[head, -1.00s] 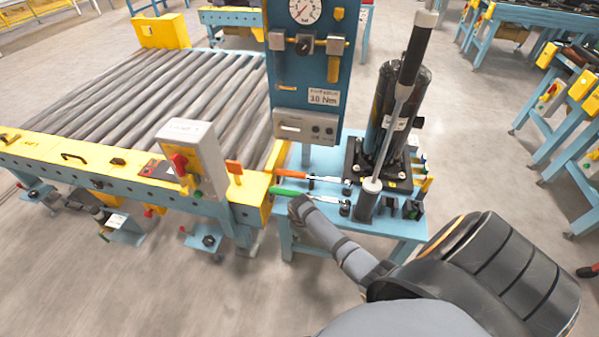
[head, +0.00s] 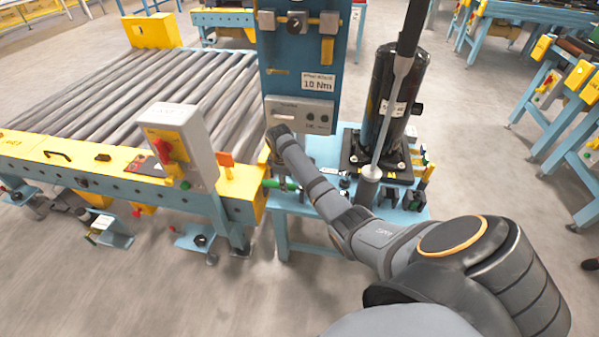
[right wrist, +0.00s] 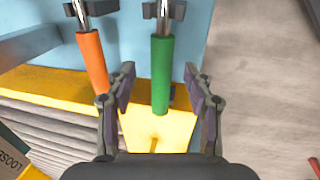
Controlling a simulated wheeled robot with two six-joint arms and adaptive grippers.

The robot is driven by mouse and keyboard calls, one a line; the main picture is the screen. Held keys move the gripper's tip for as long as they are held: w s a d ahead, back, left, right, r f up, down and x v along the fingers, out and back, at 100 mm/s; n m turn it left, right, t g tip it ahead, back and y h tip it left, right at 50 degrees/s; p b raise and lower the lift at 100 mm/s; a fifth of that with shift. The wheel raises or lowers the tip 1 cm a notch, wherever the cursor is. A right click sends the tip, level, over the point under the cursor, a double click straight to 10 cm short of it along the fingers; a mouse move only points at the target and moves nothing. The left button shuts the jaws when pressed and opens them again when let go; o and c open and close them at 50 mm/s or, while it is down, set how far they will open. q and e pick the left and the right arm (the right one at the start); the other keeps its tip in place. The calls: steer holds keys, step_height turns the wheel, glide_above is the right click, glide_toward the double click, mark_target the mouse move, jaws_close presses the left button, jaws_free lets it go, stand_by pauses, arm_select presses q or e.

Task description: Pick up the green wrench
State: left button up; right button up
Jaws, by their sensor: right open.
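The green wrench (right wrist: 160,75) lies in holders on the blue bench; its green handle points toward the yellow conveyor end. In the head view only its green handle (head: 278,185) and a little of the shaft show beside my arm. In the right wrist view my right gripper (right wrist: 159,82) is open, with one finger on each side of the green handle. The fingers look apart from it; the height gap cannot be told. In the head view my right forearm and wrist hide the fingertips. My left gripper is not in view.
An orange-handled wrench (right wrist: 92,60) lies just left of the green one. A blue gauge panel (head: 303,70) and a black compressor (head: 392,95) stand close by on the bench. A roller conveyor (head: 170,95) with a grey switch box (head: 200,145) is at left.

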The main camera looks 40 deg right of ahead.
steer(key=shift+f, duration=0.35)
steer(key=f+b, duration=0.1)
steer(key=f, duration=0.1)
steer(key=w+f+b, duration=0.1)
steer(key=f, duration=0.1)
steer(key=shift+d+f, duration=0.1)
steer(key=shift+f, duration=0.15)
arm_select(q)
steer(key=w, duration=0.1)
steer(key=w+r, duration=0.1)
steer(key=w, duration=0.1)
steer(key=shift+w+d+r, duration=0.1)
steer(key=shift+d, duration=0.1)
arm_select(e)
steer(key=shift+r, duration=0.1)
jaws_close()
